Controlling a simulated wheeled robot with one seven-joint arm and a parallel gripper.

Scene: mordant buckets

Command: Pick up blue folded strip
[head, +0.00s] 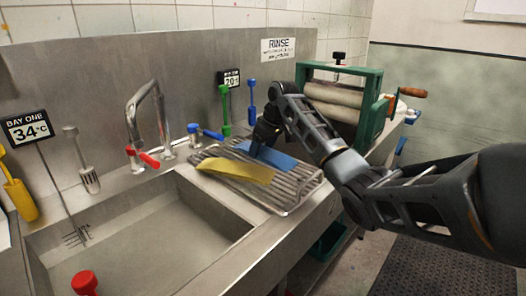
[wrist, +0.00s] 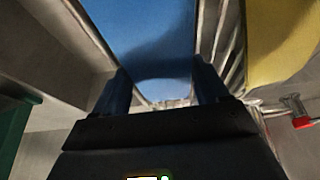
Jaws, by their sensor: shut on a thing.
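The blue folded strip (head: 272,157) lies at the rack on the sink's drainboard, just right of the yellow strip (head: 236,170). My gripper (head: 262,143) reaches down to its far end and is shut on it. In the wrist view the blue strip (wrist: 150,40) runs between my two fingers (wrist: 165,90) and fills the upper middle. The yellow strip also shows in the wrist view (wrist: 275,40) at the upper right. I cannot tell whether the blue strip is clear of the rack's bars.
The wire rack (head: 292,195) sits beside the steel sink basin (head: 150,235). A green-framed roller wringer (head: 345,95) stands close behind my arm. A tap (head: 150,115) with red and blue handles, and upright green (head: 224,108) and blue (head: 251,105) tools, stand along the back.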

